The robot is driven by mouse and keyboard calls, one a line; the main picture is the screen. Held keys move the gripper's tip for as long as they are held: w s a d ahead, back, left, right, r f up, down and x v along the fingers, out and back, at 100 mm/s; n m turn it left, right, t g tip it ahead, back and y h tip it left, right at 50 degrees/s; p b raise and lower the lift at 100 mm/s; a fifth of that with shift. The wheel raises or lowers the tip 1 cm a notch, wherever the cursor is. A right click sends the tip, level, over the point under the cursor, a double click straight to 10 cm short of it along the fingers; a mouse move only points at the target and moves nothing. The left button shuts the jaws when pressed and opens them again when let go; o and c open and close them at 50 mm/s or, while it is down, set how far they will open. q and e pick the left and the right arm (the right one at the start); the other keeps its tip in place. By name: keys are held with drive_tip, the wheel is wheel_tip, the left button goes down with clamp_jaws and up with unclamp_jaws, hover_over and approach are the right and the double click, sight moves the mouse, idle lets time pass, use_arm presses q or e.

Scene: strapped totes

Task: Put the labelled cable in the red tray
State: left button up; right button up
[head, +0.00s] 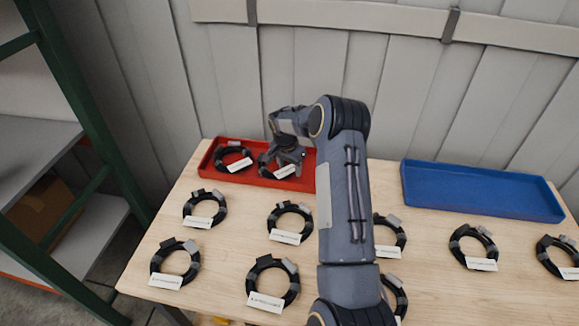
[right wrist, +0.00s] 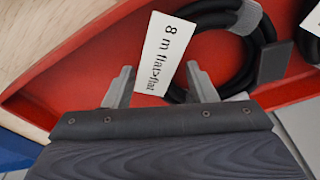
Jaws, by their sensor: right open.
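The red tray (head: 222,178) stands at the back left of the table, with two black coiled cables in it. The left coil (head: 219,155) lies flat with its white label. The right coil (head: 263,166) is partly hidden by my right gripper (head: 288,155), which is low over the tray. In the right wrist view, my right gripper (right wrist: 160,82) is open, with its fingers on either side of a white label (right wrist: 165,52) reading "8 m flat>flat". The label's coil (right wrist: 267,28) lies on the red tray floor (right wrist: 105,60). My left gripper is out of view.
An empty blue tray (head: 480,193) stands at the back right. Several more labelled black coils, such as one at front left (head: 160,262), lie in rows on the wooden table; my right arm hides part of them. A green-framed shelf (head: 85,130) stands at left.

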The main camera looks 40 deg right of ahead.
drive_tip(key=shift+r+p, duration=0.35)
drive_tip(key=shift+r, duration=0.1)
drive_tip(key=s+a+r+n+t+y+p, duration=0.1)
drive_tip(key=s+a+r+p, duration=0.15)
drive_tip(key=r, duration=0.75)
drive_tip(key=s+a+r+n+p, duration=0.1)
drive_tip(key=s+a+r+p, duration=0.2)
drive_tip(key=r, duration=0.7)
drive_tip(key=s+a+r+n+t+y, duration=0.2)
drive_tip(key=s+a+r+n, duration=0.2)
drive_tip(key=s+a+r, duration=0.5)
drive_tip(key=s+a+f+n+t+y, duration=0.2)
drive_tip(key=s+a+n, duration=0.5)
drive_tip(key=s+a, duration=0.8)
drive_tip(key=shift+s+y, duration=0.3)
drive_tip(key=shift+s, duration=0.5)
drive_tip(key=shift+f, duration=0.1)
